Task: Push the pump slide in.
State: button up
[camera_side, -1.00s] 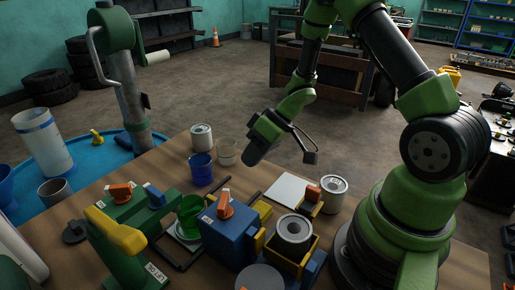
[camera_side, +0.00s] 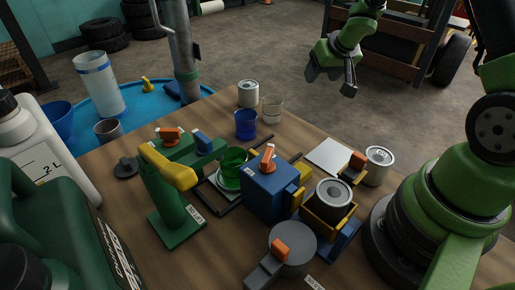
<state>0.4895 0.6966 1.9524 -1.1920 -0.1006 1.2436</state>
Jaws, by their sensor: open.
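A green stand with a yellow handle (camera_side: 172,168) stands upright on the table at left centre. A blue box (camera_side: 268,190) with an orange lever (camera_side: 268,158) stands right of it, with yellow parts on its right side. A grey round part (camera_side: 294,248) with an orange knob (camera_side: 281,250) lies at the front. I cannot tell which of these parts is the pump slide. My gripper (camera_side: 331,82) is open and empty, raised at the upper right beyond the table's far edge. It is apart from all these things.
A yellow holder with a grey can (camera_side: 333,195) stands right of the blue box. A white bottle (camera_side: 45,150) stands at left.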

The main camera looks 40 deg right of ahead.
jog(key=s+d+f+m+g+y, duration=0.1)
jog(key=s+f+m+g, duration=0.4)
jog(key=s+m+g, duration=0.25)
jog(key=w+a+r+m+t+y, duration=0.1)
jog(key=w+a+r+m+y, duration=0.2)
jog(key=a+y, duration=0.4)
jog(key=w+a+r+m+t+y, duration=0.15)
jog(key=w+a+r+y, duration=0.25)
jog(key=a+y, duration=0.4)
jog(key=shift+m+g, duration=0.3)
jog(key=f, duration=0.7)
jog(key=shift+s+d+f, duration=0.1)
jog(key=shift+s+f, duration=0.2)
jog(key=shift+f, duration=0.3)
jog(key=shift+a+f, duration=0.15)
jog(key=shift+a, duration=0.25)
jog(key=shift+h, duration=0.3)
jog(key=x, duration=0.9)
jog(key=shift+c, duration=0.2)
